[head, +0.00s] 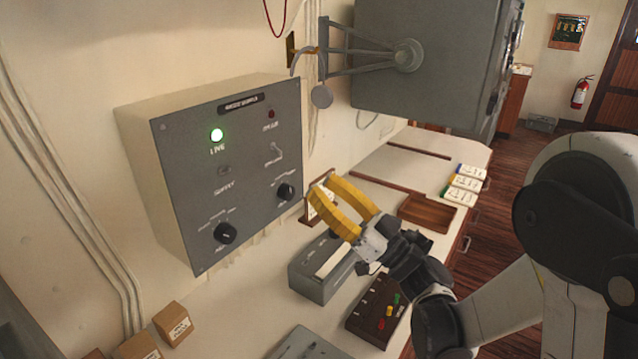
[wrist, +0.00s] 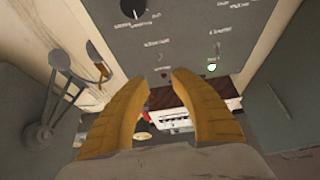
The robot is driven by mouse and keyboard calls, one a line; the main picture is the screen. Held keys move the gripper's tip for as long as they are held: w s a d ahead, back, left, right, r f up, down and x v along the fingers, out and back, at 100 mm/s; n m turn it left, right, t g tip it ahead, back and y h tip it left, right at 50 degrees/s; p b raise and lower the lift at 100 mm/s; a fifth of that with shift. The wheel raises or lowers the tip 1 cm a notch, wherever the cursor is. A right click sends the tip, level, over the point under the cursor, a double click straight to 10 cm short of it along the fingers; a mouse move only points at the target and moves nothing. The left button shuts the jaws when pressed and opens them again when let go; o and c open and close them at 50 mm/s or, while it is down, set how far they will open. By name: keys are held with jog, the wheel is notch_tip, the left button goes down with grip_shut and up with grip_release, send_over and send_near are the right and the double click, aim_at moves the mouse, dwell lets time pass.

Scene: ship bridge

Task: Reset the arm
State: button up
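My gripper (head: 334,207) has two yellow fingers and shows in the head view in front of the lower right of the grey wall panel (head: 205,140). In the wrist view the gripper (wrist: 161,92) has its fingers apart with a gap between the tips and nothing held there. My arm reaches in from the right in the head view. The panel carries a lit green lamp (head: 216,135), a dark red lamp (head: 271,114) and two black knobs (head: 225,233) (head: 285,192). The panel also shows in the wrist view (wrist: 190,40).
A grey box (head: 318,281) sits on the counter below my gripper, beside a dark board with coloured pegs (head: 375,312). A large grey cabinet (head: 425,60) with a bracket hangs at upper right. Small cartons (head: 173,323) stand at lower left. A wooden tray (head: 427,213) lies farther back.

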jog(key=s+d+f+m+g+h, duration=0.3)
jog(key=s+f+m+g+h, duration=0.15)
jog(key=s+f+h, duration=0.45)
jog(key=s+d+f+m+h, duration=0.2)
jog(key=s+d+h, duration=0.3)
jog(key=d, duration=0.4)
jog(key=s+d+f+m+h, duration=0.2)
jog(key=s+d+m+h, duration=0.3)
jog(key=d, duration=0.5)
jog(key=shift+s+d+f+h, duration=0.25)
jog(key=shift+s+f+h, duration=0.2)
jog(key=shift+h, duration=0.25)
jog(key=shift+m, duration=0.25)
